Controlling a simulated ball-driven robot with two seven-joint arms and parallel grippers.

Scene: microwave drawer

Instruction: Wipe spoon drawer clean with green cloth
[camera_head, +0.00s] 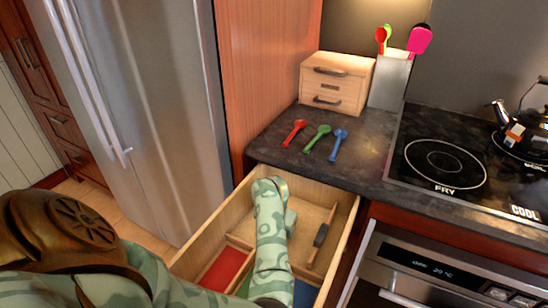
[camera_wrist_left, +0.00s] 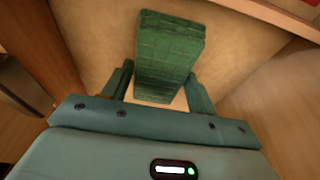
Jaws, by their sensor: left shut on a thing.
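The open wooden spoon drawer (camera_head: 214,219) stands below the counter, with dividers and red, green and blue compartment floors at its near end. My left arm reaches down into it from the left. My left gripper (camera_wrist_left: 158,92) is shut on the green cloth (camera_wrist_left: 170,50), a thick block-like piece held between the two fingers over the pale drawer floor. In the head view the wrist hides the fingertips and the cloth. Whether the cloth touches the floor I cannot tell. My right gripper is not in view.
A dark-handled utensil (camera_head: 320,236) lies in the drawer's right part. Red (camera_head: 294,132), green (camera_head: 317,138) and blue (camera_head: 338,144) spoons lie on the counter. A small wooden chest (camera_head: 335,82) and a utensil holder (camera_head: 390,80) stand behind them. The fridge (camera_head: 160,100) is left, the stove right.

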